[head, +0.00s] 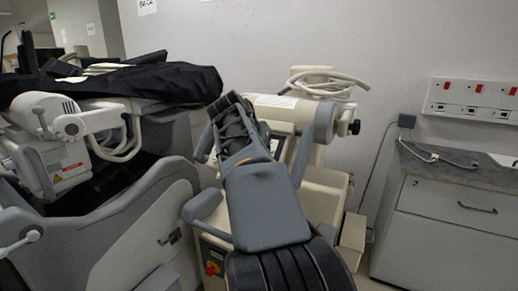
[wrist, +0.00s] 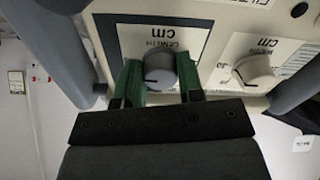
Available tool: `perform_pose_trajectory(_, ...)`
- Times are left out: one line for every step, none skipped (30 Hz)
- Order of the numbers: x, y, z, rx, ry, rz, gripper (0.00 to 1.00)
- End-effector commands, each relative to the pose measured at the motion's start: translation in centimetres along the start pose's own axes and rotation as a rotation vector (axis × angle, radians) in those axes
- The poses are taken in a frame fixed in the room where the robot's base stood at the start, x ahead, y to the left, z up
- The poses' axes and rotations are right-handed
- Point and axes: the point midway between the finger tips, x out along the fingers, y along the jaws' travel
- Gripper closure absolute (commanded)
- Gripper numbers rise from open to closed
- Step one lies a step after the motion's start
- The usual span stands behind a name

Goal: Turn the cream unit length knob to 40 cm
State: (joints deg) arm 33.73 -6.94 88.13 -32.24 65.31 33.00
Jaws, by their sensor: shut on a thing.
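The cream unit (head: 325,190) stands in the middle of the head view, partly hidden by my arm. In the wrist view its panel appears upside down. The length knob (wrist: 159,69) is a round grey dial on a pale plate marked LENGTH CM. My gripper (wrist: 158,76) has its two green fingers on either side of this knob and is shut on it. The scale numbers around the knob are hidden or too small to read, so I cannot tell its setting. In the head view the gripper's fingertips are hidden behind my arm.
A pale width knob (wrist: 256,73) sits right of the length knob in the wrist view. Grey rails (wrist: 297,94) flank the panel. In the head view, a cart under a black cover (head: 150,84) stands left, a coiled cable (head: 325,82) lies on top, and a grey cabinet (head: 450,215) stands right.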

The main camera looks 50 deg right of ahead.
Motion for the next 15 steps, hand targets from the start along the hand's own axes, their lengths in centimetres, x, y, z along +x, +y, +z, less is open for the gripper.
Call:
perform_pose_trajectory(0.0,0.0,0.0,0.003,-0.001,0.0,0.89)
perform_pose_trajectory(0.0,0.0,0.0,0.003,-0.001,0.0,0.89)
perform_pose_trajectory(0.0,0.0,0.0,0.003,-0.001,-0.001,0.89)
perform_pose_trajectory(0.0,0.0,0.0,0.003,-0.001,-0.001,0.89)
perform_pose_trajectory(0.0,0.0,0.0,0.003,-0.001,-0.001,0.89)
perform_pose_trajectory(0.0,0.0,0.0,0.003,-0.001,-0.001,0.89)
perform_pose_trajectory(-0.01,0.0,0.0,0.003,0.0,-0.001,0.63)
perform_pose_trajectory(0.0,0.0,0.0,0.002,0.0,-0.001,0.6)
perform_pose_trajectory(0.0,0.0,0.0,0.002,0.0,-0.001,0.56)
perform_pose_trajectory(-0.01,0.0,0.0,0.002,0.0,-0.001,0.54)
perform_pose_trajectory(-0.01,0.0,0.0,0.002,0.0,-0.001,0.51)
perform_pose_trajectory(-0.01,0.0,0.0,0.002,0.0,-0.001,0.47)
perform_pose_trajectory(0.0,0.0,0.0,0.001,0.0,-0.001,0.44)
perform_pose_trajectory(-0.01,0.0,0.0,0.001,0.0,-0.001,0.41)
perform_pose_trajectory(-0.01,0.0,0.0,0.001,0.0,-0.001,0.4)
